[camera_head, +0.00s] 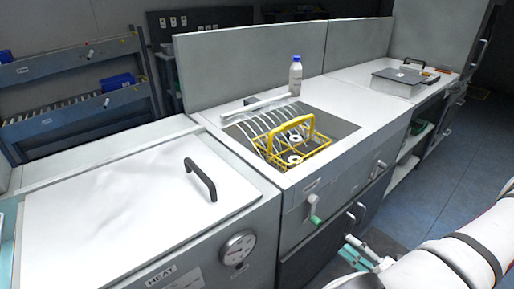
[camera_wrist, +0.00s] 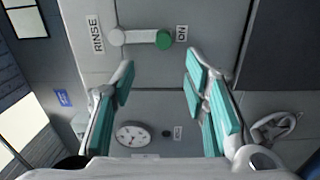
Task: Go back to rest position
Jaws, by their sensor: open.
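My gripper (camera_wrist: 160,78) is open and empty in the wrist view, its teal-padded fingers spread apart. Beyond the fingertips is a grey cabinet front with a lever (camera_wrist: 140,37) that has a green knob. The lever lies between the labels RINSE and ON in that view, and the fingers are not closed around it. In the head view, the lever (camera_head: 312,207) hangs on the sink cabinet front, green end down. My gripper (camera_head: 366,254) shows there in part at the lower right, below and right of the lever, with my white arm behind it.
A closed lid with a black handle (camera_head: 201,179) is at the left. A grey box (camera_head: 398,82) stands on the far counter. Open floor (camera_head: 440,170) lies at right.

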